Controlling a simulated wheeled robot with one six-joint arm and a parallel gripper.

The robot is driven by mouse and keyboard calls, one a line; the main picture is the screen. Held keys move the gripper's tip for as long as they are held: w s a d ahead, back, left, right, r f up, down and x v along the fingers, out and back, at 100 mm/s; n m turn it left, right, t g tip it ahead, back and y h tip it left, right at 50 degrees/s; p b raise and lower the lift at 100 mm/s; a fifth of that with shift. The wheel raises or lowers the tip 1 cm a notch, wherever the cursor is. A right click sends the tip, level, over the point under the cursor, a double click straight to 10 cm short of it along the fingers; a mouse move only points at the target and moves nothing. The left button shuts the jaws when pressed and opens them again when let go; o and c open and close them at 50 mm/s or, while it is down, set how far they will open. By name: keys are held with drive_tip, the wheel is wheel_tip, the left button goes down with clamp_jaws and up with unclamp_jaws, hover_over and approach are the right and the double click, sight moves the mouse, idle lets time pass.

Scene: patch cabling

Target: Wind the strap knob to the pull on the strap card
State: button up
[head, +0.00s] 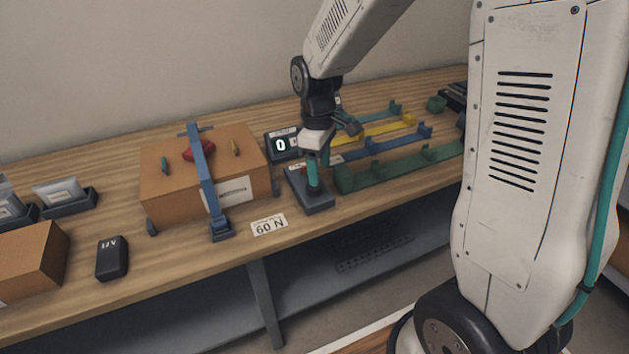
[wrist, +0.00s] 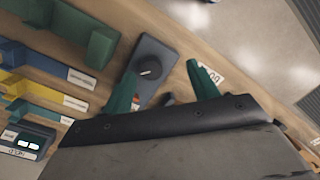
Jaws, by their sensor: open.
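A dark round knob (wrist: 149,67) with a white pointer mark sits on a dark base plate (wrist: 170,52), which also shows at the table's front in the head view (head: 318,205). My gripper (head: 313,188) points down above this plate; its green fingers are open and apart in the wrist view (wrist: 165,82), with the knob showing between and just beyond them. A card (head: 269,226) reading 60 N lies at the front edge, partly behind a finger in the wrist view (wrist: 211,70). A small display (head: 281,145) shows 0. A blue strap (head: 206,170) runs over a cardboard box (head: 155,185).
Green (head: 385,176), blue (head: 385,145) and yellow (head: 383,130) rails lie right of the plate. A black block (head: 112,259) and another cardboard box (head: 30,262) stand at the left front. A red piece (head: 198,150) rests on the strapped box.

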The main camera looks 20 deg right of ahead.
sight(314, 188)
drive_tip(key=shift+w+r+n+t, duration=0.15)
drive_tip(key=shift+w+n, duration=0.15)
drive_tip(key=shift+w, duration=0.25)
drive_tip(key=shift+w+r+n+t, duration=0.15)
drive_tip(key=shift+w+n, duration=0.15)
drive_tip(key=shift+w, duration=0.2)
drive_tip(key=shift+w+n, duration=0.15)
drive_tip(key=shift+n, duration=0.15)
drive_tip(key=shift+w+f, duration=0.1)
drive_tip(key=shift+n, duration=0.3)
wheel_tip(314, 188, down, 8)
drive_tip(key=shift+r, duration=0.2)
drive_tip(key=c, duration=1)
